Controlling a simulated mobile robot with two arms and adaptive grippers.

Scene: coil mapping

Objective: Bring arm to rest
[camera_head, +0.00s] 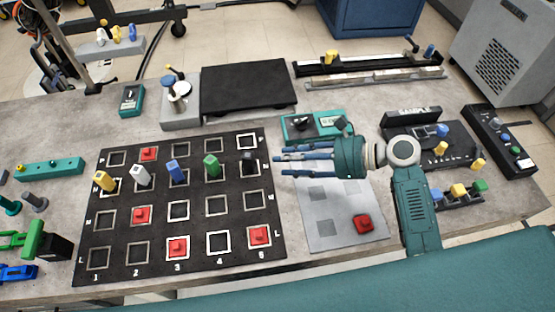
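My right arm (413,205) comes in from the lower right and bends left. My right gripper (285,164) is teal with bluish fingers pointing left, just past the right edge of a black grid board (225,222). The fingers are apart with a gap between them, and nothing shows in them. The gripper appears to be above the table, over the top of a grey plate (315,225). A red block (362,224) sits on that plate, below the gripper. My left gripper does not show.
The board holds several red blocks (178,248) and a row of coloured pegs (176,172). A black flat platform (248,87), a rail fixture (375,78) and a teal device (300,125) stand behind. Control boxes (499,140) are at right, green and blue tools (35,240) at left.

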